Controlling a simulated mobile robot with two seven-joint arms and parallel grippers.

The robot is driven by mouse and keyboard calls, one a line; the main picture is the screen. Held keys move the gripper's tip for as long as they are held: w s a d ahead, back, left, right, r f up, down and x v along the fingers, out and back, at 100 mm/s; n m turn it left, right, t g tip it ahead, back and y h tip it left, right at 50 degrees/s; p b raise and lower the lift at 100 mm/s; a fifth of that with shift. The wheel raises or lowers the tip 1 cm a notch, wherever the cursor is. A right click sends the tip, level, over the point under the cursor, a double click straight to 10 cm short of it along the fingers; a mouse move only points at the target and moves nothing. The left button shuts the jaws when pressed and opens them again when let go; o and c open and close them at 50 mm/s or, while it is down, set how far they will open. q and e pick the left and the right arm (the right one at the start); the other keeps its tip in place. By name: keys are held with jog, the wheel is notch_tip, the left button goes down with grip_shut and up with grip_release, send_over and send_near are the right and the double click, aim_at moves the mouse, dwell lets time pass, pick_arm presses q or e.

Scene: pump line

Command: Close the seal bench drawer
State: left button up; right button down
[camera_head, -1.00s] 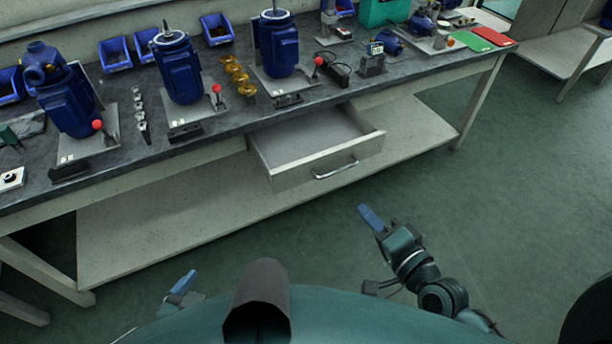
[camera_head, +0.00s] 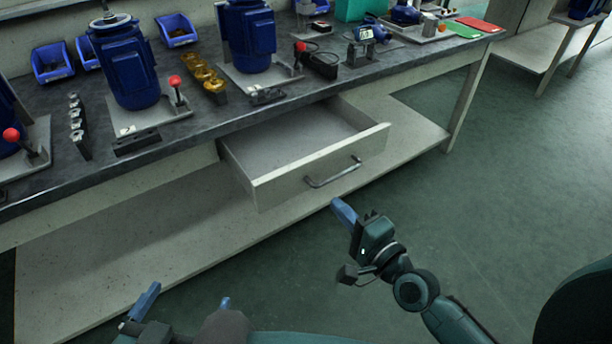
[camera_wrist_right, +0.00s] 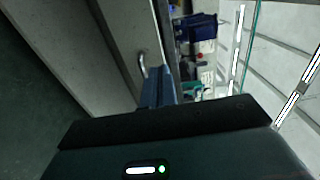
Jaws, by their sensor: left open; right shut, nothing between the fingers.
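The seal bench drawer (camera_head: 300,178) is pulled out from under the bench top, and its inside looks empty. A metal bar handle (camera_head: 333,172) is on its front; the handle also shows in the right wrist view (camera_wrist_right: 142,66). My right gripper (camera_head: 343,211) is shut with nothing in it, just in front of and below the handle and apart from it in the head view. Its blue fingers (camera_wrist_right: 158,88) show in the right wrist view. My left gripper (camera_head: 185,300) is open and empty at the bottom left, away from the drawer.
The bench top (camera_head: 195,112) holds blue motors (camera_head: 122,62), red-knobbed levers, brass parts (camera_head: 204,78) and blue bins (camera_head: 52,62). A lower shelf (camera_head: 130,240) runs under the drawer. The green floor (camera_head: 500,200) to the right is clear.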

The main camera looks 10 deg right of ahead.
send_near(300, 167)
jog(key=x, duration=0.5)
jog(key=shift+w+a+b, duration=0.1)
jog(key=shift+w+b, duration=0.05)
jog(key=shift+b, duration=0.2)
jog(key=shift+x, duration=0.8)
pick_arm(q)
jog(key=shift+w+t, duration=0.25)
jog(key=shift+t, duration=0.15)
jog(key=shift+d, duration=0.1)
